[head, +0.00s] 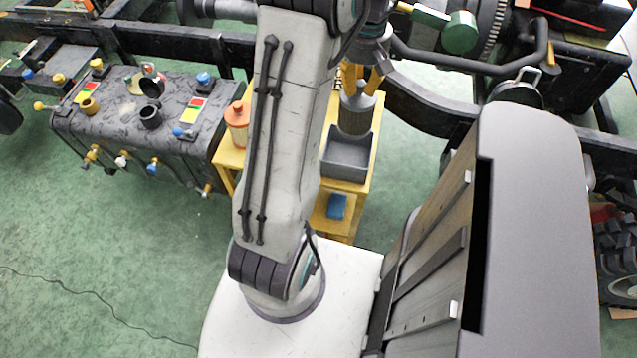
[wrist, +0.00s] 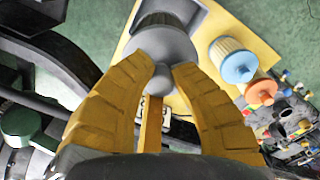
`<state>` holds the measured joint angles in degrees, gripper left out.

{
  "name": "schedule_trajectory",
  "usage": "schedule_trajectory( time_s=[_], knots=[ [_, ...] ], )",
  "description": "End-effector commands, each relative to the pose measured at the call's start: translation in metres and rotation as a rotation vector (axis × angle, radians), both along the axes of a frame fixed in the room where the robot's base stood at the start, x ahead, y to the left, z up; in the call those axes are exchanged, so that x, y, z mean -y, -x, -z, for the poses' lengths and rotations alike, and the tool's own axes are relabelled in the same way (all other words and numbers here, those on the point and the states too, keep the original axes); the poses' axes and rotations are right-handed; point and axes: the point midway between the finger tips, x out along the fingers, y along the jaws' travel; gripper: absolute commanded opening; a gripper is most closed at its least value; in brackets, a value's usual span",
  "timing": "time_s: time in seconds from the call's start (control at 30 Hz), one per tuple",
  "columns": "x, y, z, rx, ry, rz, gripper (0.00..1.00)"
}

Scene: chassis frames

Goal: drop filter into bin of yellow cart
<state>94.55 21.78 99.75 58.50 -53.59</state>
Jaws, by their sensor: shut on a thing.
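My gripper (head: 360,80) is shut on the grey filter (head: 357,112), its yellow fingers around the knob on top. The filter hangs upright. In the wrist view the filter (wrist: 168,48) sits between my fingertips (wrist: 160,75), with its ribbed lower part partly hidden by its own top. The yellow cart (head: 361,188) carries a dark grey open bin (head: 347,162) on its top. In the head view the filter overlaps the bin's back edge; in the wrist view the bin (wrist: 205,12) shows behind it. Its exact height above the bin is unclear.
An orange-topped canister (head: 237,118) stands on the cart's left; the wrist view also shows a blue-topped one (wrist: 236,62). A blue object (head: 337,206) lies on the lower shelf. A black tank (head: 150,110) is left, chassis rails run behind.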

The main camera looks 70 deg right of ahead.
Motion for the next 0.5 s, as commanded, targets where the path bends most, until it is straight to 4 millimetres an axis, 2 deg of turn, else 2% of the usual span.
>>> schedule_trajectory(
  time_s=[0.03, 0.2, 0.5],
  knots=[
    [0.0, 0.0, 0.009, 0.0, 0.0, 0.0, 0.0],
    [0.0, 0.0, 0.026, 0.0, 0.0, 0.0, 0.0],
    [0.0, 0.0, 0.04, 0.0, 0.001, 0.0, 0.0]
  ],
)
